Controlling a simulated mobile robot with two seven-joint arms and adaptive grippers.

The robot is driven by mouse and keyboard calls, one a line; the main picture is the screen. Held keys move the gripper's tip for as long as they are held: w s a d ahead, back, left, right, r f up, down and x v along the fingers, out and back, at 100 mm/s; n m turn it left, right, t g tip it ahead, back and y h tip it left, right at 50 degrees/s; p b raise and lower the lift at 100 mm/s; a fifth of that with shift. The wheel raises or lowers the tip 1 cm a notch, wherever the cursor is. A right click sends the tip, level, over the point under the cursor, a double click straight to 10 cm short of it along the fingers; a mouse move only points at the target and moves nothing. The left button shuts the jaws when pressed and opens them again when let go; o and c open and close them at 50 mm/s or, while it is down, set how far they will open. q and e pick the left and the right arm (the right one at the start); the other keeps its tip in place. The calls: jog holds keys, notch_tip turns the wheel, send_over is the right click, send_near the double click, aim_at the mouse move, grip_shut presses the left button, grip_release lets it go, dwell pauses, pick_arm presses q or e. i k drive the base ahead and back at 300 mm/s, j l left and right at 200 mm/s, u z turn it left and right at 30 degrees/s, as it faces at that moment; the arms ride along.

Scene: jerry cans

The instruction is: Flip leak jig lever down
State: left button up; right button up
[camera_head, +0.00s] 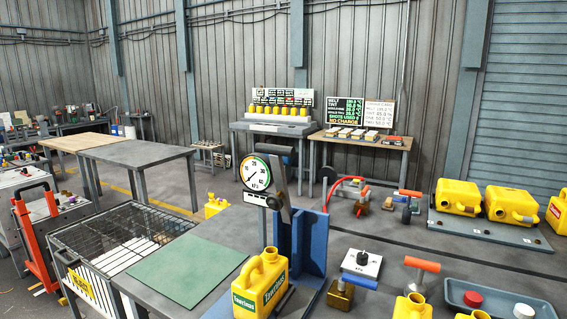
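The leak jig has a blue upright frame (312,240) on the grey bench in the lower middle of the head view. A grey bar that looks like its lever (279,178) stands nearly upright, leaning slightly, at the frame's left edge. A round white pressure gauge (256,172) with a green and red rim is just left of the bar. A yellow jerry can (260,284) with a green label stands upright in front of the frame, cap end up; whether it touches the jig cannot be told. Neither of my grippers is in view.
A green mat (188,271) lies bare to the left. A wire cart (75,262) stands beyond it. A grey tray (540,308) is at far right.

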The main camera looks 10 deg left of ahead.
aim_at(281, 201)
jog(key=i+j+z, duration=0.15)
jog(key=i+j, duration=0.2)
jog(key=i+j+z, duration=0.2)
jog(key=j, duration=0.4)
jog(key=i, duration=0.1)
